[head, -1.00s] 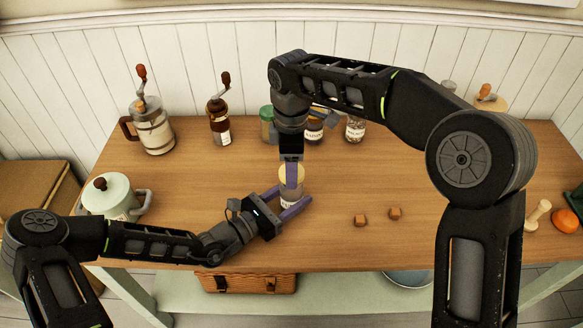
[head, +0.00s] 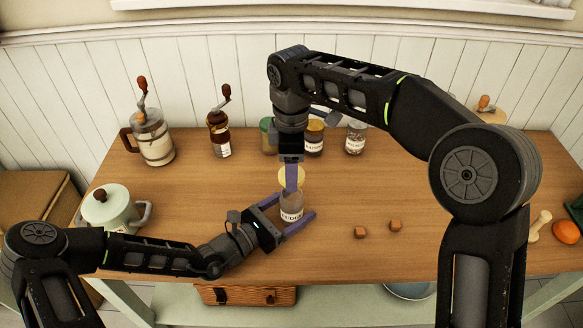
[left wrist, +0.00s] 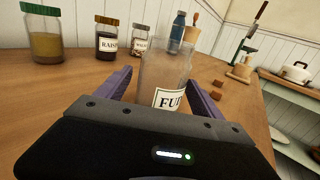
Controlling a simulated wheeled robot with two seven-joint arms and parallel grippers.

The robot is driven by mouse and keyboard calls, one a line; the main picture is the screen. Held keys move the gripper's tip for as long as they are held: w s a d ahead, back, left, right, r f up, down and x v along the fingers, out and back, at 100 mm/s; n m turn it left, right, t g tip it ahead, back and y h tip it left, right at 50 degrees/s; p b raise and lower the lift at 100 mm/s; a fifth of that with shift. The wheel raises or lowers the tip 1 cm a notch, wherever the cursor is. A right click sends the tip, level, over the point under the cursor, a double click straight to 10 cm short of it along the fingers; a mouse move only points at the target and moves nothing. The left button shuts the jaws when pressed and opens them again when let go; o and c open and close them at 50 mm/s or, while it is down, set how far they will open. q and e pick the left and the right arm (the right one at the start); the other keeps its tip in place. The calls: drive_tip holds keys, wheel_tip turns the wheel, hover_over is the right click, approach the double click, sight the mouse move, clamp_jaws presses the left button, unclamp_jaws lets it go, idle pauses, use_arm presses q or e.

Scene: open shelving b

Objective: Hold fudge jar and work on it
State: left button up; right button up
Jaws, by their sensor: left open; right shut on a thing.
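The fudge jar (head: 291,206) is a clear, upright glass jar with a white label reading FUDGE. It stands on the wooden table between the two purple fingers of my left gripper (head: 297,207), which is open around it. In the left wrist view the jar (left wrist: 165,68) shows between the fingers with its top uncovered. My right gripper (head: 292,187) points down above the jar and is shut on the pale yellow lid (head: 300,178), which is held above the jar's mouth. Its fingers partly hide the lid.
Two brown cubes (head: 360,232) lie to the right of the jar. Glass jars (head: 355,138) and two grinders (head: 220,135) stand along the back. A pale green lidded pot (head: 112,208) is at the left. The table's front edge is close to my left gripper.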

use_arm(q)
drive_tip(key=shift+a, duration=0.1)
drive_tip(key=b+v, duration=0.1)
drive_tip(key=v, duration=1.1)
use_arm(e)
drive_tip(key=shift+f, duration=0.6)
use_arm(q)
drive_tip(key=shift+s, duration=0.1)
use_arm(e)
drive_tip(key=shift+s, duration=0.1)
